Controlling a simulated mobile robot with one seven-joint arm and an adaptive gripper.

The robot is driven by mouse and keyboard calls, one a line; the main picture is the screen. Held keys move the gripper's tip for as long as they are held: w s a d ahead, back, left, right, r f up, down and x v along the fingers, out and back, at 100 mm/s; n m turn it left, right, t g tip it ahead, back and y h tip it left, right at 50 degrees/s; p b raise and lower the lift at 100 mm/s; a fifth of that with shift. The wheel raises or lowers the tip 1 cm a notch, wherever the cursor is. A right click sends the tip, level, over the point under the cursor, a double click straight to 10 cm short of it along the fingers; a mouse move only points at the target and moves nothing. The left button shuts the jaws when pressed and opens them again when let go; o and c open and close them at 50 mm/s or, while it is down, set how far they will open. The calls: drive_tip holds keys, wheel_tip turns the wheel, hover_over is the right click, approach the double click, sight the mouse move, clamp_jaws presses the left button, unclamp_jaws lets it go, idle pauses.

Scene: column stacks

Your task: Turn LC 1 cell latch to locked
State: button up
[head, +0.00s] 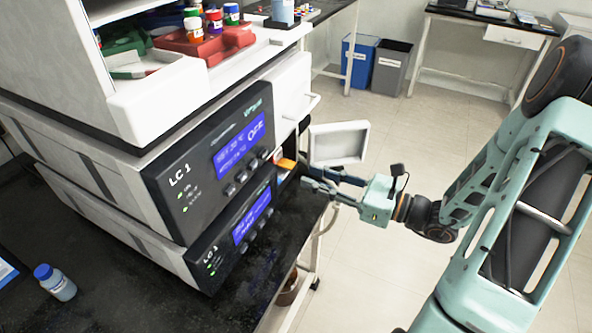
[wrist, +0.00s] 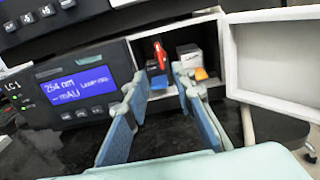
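A small red lever (wrist: 160,54), which looks like the cell latch, stands nearly upright inside the open compartment of the LC 1 module (wrist: 70,88) in the wrist view. My gripper (wrist: 159,82) is open, with its two blue-grey fingers pointing into that compartment. The lever shows between and beyond the fingertips; I cannot tell whether either finger touches it. In the head view my gripper (head: 304,175) is at the right end of the instrument stack, by the opening. The red lever cannot be made out there.
The white compartment door (head: 340,143) hangs open to the right, close to my gripper. An orange-tipped block (wrist: 200,74) sits right of the lever. Another module (head: 212,165) is stacked above. A blue-capped bottle (head: 54,281) stands on the black bench. Open floor lies to the right.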

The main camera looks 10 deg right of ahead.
drive_tip(key=v, duration=0.2)
drive_tip(key=shift+s+d, duration=0.2)
drive_tip(key=shift+d, duration=0.1)
